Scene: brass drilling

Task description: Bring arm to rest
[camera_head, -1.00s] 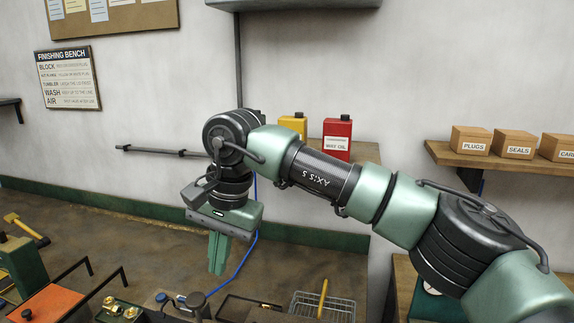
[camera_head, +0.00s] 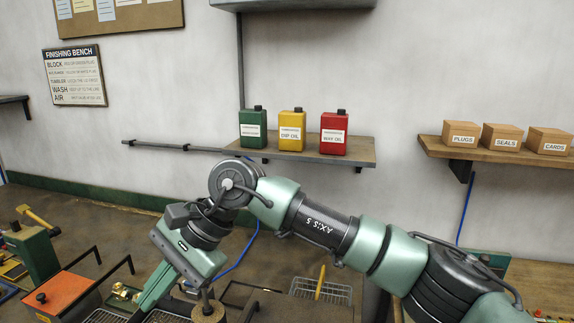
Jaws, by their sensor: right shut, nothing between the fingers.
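My right arm comes in from the lower right and reaches left across the bench (camera_head: 95,215). My right gripper (camera_head: 142,310) points down and to the left, with its green fingers together and nothing between them. The fingertips are low in the picture, near the brass parts and a dark tray, and I cannot tell whether they touch anything. A round brass-coloured piece (camera_head: 208,312) stands just right of the fingers. My left gripper does not show.
An orange-topped block (camera_head: 68,295) with dark handles stands left of the gripper. A wire basket (camera_head: 335,292) with a yellow-handled tool is to the right. Green, yellow and red oil cans (camera_head: 334,133) stand on a wall shelf (camera_head: 362,152) above the arm. Cardboard boxes (camera_head: 502,137) sit on the right shelf.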

